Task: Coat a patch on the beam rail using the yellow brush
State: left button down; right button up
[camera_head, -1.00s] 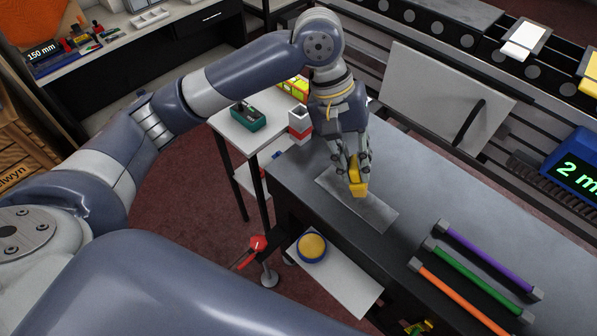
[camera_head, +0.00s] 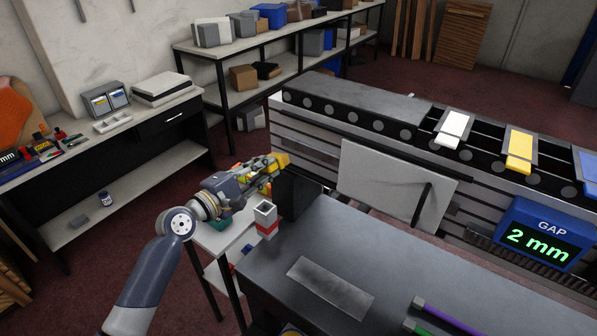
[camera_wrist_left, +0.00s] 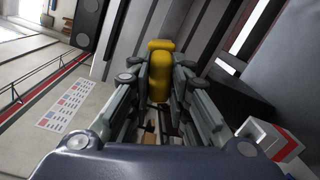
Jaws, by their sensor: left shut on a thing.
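My left gripper (camera_head: 268,167) is shut on the yellow brush (camera_head: 282,158) and holds it raised near the far left corner of the dark table. In the left wrist view the yellow brush (camera_wrist_left: 160,60) sticks out between the fingers (camera_wrist_left: 158,82); I cannot make out its bristles. A grey flat plate (camera_head: 330,288) lies bare on the tabletop. Grey horizontal rails (camera_head: 300,138) run along the long roller structure behind the table; I cannot tell which part is the beam rail. My right gripper is not in view.
A dark block (camera_head: 297,194) stands at the table's far left corner, close to the gripper. A red and white open holder (camera_head: 265,219) is just below. A blue gap display (camera_head: 540,235) and colored bars (camera_head: 455,318) are at right.

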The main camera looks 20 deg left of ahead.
aim_at(273, 152)
pick_arm(q)
jog(key=shift+n+t+y, duration=0.4)
jog(key=shift+t+y, duration=0.1)
jog(key=w, duration=0.2)
jog(key=w+a+f, duration=0.1)
jog(key=w, duration=0.1)
jog(key=shift+f, duration=0.1)
jog(key=shift+x, duration=0.85)
jog(key=shift+b+x, duration=0.4)
jog(key=shift+x, duration=0.5)
